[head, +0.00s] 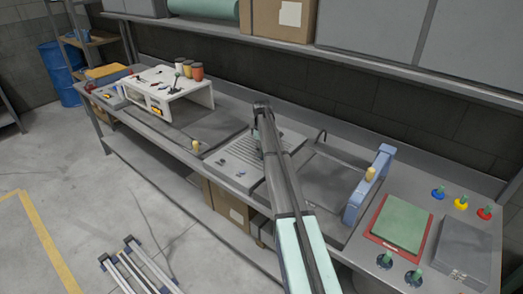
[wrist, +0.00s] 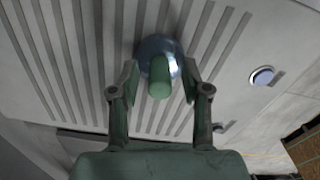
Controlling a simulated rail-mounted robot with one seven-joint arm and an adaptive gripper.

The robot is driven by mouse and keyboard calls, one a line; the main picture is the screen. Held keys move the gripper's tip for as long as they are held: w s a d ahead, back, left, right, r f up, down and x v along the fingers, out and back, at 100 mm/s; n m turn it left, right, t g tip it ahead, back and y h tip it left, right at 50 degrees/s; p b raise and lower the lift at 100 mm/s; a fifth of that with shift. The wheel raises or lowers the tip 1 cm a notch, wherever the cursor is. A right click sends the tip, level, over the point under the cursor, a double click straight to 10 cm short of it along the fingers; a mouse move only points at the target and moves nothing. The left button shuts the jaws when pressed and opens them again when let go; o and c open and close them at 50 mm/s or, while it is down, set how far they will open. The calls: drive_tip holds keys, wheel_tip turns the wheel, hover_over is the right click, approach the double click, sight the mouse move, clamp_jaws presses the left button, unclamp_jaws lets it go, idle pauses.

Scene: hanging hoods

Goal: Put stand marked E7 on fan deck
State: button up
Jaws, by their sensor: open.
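A stand (wrist: 160,76) with a green post and a round blue-grey base shows in the wrist view on the slotted pale-grey deck (wrist: 85,60). No E7 mark is readable on it. My gripper (wrist: 160,68) is open, with one finger on each side of the stand. I see no clear grip, and whether a finger touches it I cannot tell. In the head view the slotted deck (head: 238,163) lies mid-bench, and my arm hides most of the gripper and the stand.
Several green-topped stands, with blue (head: 438,193), yellow (head: 461,204), red (head: 485,213) and dark bases (head: 413,277), stand at the right. Near them are a red-edged green pad (head: 402,224), a grey case (head: 464,252) and a blue upright frame (head: 381,170). A white raised shelf (head: 195,98) stands left.

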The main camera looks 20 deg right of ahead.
wheel_tip(320, 180, up, 12)
drive_tip(key=b, duration=0.4)
drive_tip(key=shift+r, duration=0.2)
drive_tip(key=w+a+t+h+b, duration=0.1)
drive_tip(key=w+a+t+b, duration=0.25)
drive_tip(key=a, duration=0.65)
drive_tip(key=w+a+t+h+b, duration=0.15)
drive_tip(key=a+b, duration=0.25)
drive_tip(key=a, duration=0.7)
drive_tip(key=s+a+f+t+y, duration=0.1)
drive_tip(key=s+a+f, duration=0.2)
drive_tip(key=a+f, duration=0.5)
drive_tip(key=s+d+f+m+g+p, duration=0.25)
drive_tip(key=s+f+m+g, duration=0.2)
drive_tip(key=s+f, duration=2.65)
drive_tip(key=s+f+m+g+p, duration=0.2)
drive_tip(key=s+f+g, duration=0.2)
drive_tip(key=s, duration=1.7)
drive_tip(key=s+f+m+g+y+p, duration=0.1)
drive_tip(key=s+f+g, duration=0.3)
drive_tip(key=s, duration=1.8)
drive_tip(key=shift+s+a+f+m+p, duration=0.2)
drive_tip(key=shift+f+m+p, duration=0.25)
drive_tip(key=shift+f+p, duration=0.35)
